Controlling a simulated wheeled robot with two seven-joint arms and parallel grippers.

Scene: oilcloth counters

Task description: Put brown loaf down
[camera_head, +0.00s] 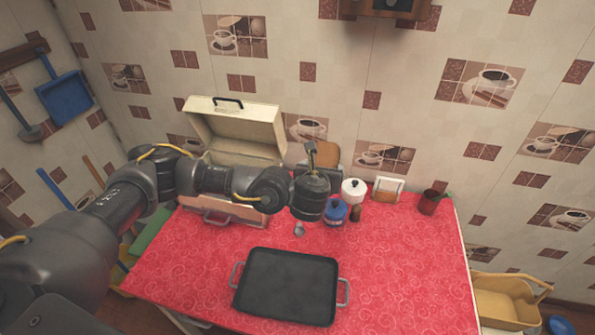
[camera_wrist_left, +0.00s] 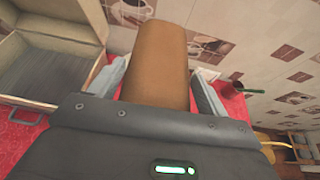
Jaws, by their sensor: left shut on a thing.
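The brown loaf (camera_wrist_left: 158,62) fills the middle of the left wrist view, between the two grey fingers of my left gripper (camera_wrist_left: 160,85). My left gripper is shut on it, and the loaf extends beyond the fingers. In the head view my left gripper (camera_head: 312,170) is over the back part of the red-covered counter (camera_head: 400,265), right of the cream bread box (camera_head: 235,135). My dark wrist hides most of the fingers there. A brown shape (camera_head: 322,150) shows just behind it; I cannot tell whether it is the loaf. My right gripper is not in view.
A black tray (camera_head: 287,285) with side handles lies at the front. A blue jar (camera_head: 336,212), a white lidded pot (camera_head: 353,190), a small framed item (camera_head: 388,189) and a red mug (camera_head: 430,203) stand at the back. The counter's right front is clear.

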